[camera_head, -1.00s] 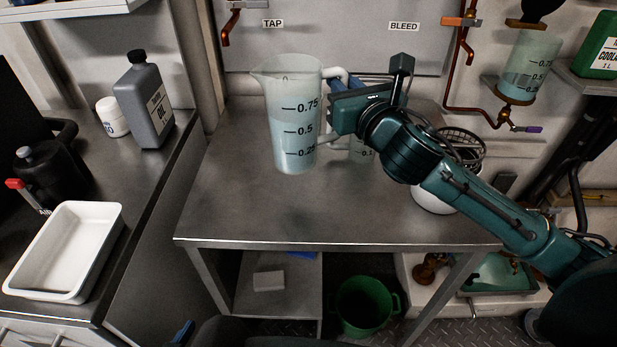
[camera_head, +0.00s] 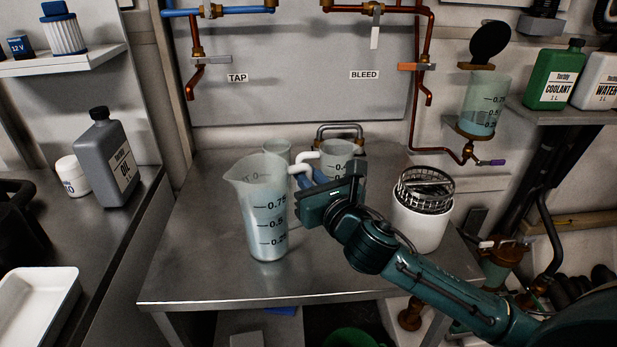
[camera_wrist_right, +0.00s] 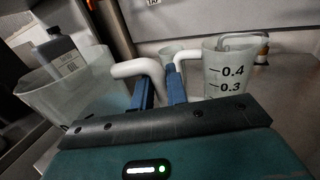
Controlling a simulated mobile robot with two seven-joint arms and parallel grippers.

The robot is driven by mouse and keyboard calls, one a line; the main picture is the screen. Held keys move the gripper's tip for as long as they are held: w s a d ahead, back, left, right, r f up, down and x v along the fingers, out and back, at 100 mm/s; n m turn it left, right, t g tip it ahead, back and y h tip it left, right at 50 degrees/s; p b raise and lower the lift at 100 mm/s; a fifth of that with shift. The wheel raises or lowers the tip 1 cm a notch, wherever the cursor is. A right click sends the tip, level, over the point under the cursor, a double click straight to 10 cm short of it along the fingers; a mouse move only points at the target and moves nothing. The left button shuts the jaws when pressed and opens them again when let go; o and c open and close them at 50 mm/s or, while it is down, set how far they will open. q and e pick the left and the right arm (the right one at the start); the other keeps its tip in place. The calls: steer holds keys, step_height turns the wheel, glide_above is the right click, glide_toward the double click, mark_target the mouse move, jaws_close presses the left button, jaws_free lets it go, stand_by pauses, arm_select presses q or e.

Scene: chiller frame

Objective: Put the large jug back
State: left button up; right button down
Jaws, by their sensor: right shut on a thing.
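My left gripper is not in view.
A medium jug (camera_head: 340,155) and a smaller jug (camera_head: 277,152) stand behind. A white pot with a wire basket (camera_head: 422,215) stands at the right. The grey oil bottle (camera_head: 108,165) and white tray (camera_head: 35,305) are on the left bench. The table's left part is clear.

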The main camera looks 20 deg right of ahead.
steer(key=c, duration=1.4)
jaws_free()
steer(key=shift+f, duration=0.1)
arm_select(q)
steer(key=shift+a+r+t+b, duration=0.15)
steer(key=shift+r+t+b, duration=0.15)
steer(key=shift+b, duration=0.1)
arm_select(e)
steer(key=s, duration=0.4)
steer(key=s+d, duration=0.1)
steer(key=s, duration=0.7)
steer(key=shift+d, duration=0.2)
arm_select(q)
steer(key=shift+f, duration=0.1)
arm_select(e)
steer(key=shift+r, duration=0.25)
